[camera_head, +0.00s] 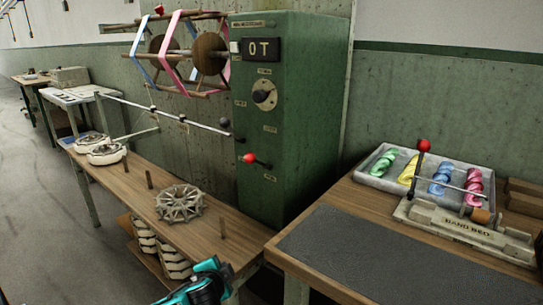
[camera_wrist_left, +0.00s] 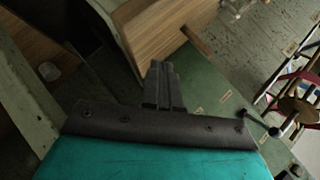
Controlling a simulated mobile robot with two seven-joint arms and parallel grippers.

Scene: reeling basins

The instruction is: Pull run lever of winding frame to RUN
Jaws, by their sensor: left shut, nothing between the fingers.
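The winding frame is a green cabinet (camera_head: 315,110) with a reel (camera_head: 185,55) of pink and blue skeins at its upper left. A short lever with a red knob (camera_head: 249,158) sticks out of its lower front, above a small plate. My left gripper (camera_wrist_left: 162,82) is shut and empty in the left wrist view. The cabinet (camera_wrist_left: 212,112) lies just beyond its fingers there, and the red knob is not clearly seen. In the head view only teal and dark parts of my arm show at the bottom, below the lever and apart from it. My right gripper is not in view.
A long wooden bench (camera_head: 205,222) with a spoked wheel (camera_head: 180,203) and upright pegs stands before the frame. At right, a table with a dark mat (camera_head: 370,258) holds a tray of coloured skeins (camera_head: 375,183).

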